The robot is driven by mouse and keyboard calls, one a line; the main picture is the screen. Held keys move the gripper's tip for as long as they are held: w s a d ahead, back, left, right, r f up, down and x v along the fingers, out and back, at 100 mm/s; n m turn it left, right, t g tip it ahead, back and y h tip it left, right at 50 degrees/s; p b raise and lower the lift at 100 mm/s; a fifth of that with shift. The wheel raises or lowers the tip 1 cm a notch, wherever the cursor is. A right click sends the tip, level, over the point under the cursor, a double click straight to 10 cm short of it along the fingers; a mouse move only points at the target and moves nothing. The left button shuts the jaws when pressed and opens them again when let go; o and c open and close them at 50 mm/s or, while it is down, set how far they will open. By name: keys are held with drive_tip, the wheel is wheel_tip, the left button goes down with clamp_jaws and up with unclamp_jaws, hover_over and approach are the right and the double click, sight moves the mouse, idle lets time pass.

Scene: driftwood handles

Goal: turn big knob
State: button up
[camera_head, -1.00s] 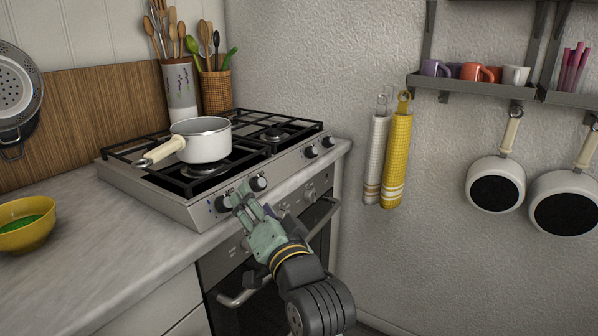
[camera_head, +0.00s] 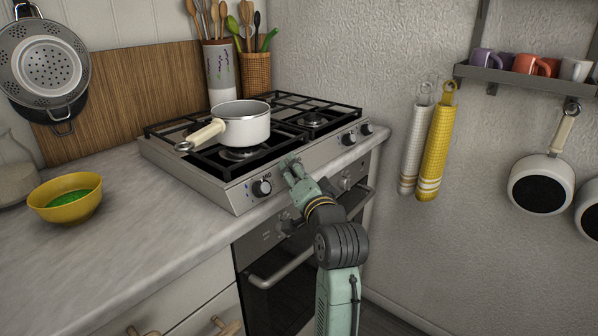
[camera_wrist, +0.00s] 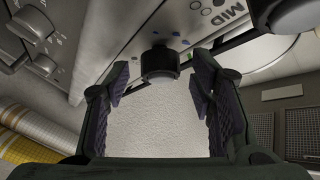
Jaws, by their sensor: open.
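The stove's front panel carries several round black knobs. The leftmost knob (camera_head: 262,188) is in clear view, left of my gripper (camera_head: 292,170). In the wrist view, a dark knob (camera_wrist: 160,65) shows between the two spread fingers of my gripper (camera_wrist: 160,90), which do not visibly close on it. In the head view, my gripper hides that part of the panel. Another knob (camera_wrist: 290,14) shows at the upper right of the wrist view, outside the fingers. Two more panel knobs are farther right, one of them here (camera_head: 348,139). Which knob is the big one I cannot tell.
A white saucepan (camera_head: 243,124) stands on the hob, its handle pointing left. Oven-front knobs (camera_wrist: 30,22) and the oven handle (camera_head: 282,268) are close to my arm. A yellow bowl (camera_head: 66,199) sits on the worktop at left.

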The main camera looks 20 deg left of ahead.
drive_tip(key=shift+c, duration=0.6)
drive_tip(key=c, duration=1)
drive_tip(key=shift+b, duration=0.35)
drive_tip(key=n+g+y+b, duration=0.2)
drive_tip(key=n+b, duration=0.2)
drive_tip(key=n+g+y+b, duration=0.2)
drive_tip(key=n+y+b, duration=0.1)
drive_tip(key=n+b, duration=0.2)
drive_tip(key=w+n+g+y+b, duration=0.1)
drive_tip(key=n+g+y+b, duration=0.1)
drive_tip(key=n+b, duration=0.3)
drive_tip(key=shift+d+f+y, duration=0.2)
drive_tip(key=shift+f+y, duration=0.1)
drive_tip(key=shift+y, duration=0.4)
drive_tip(key=shift+s+r+n+g+b, duration=0.1)
drive_tip(key=shift+n+g+b, duration=0.2)
drive_tip(key=shift+g, duration=0.1)
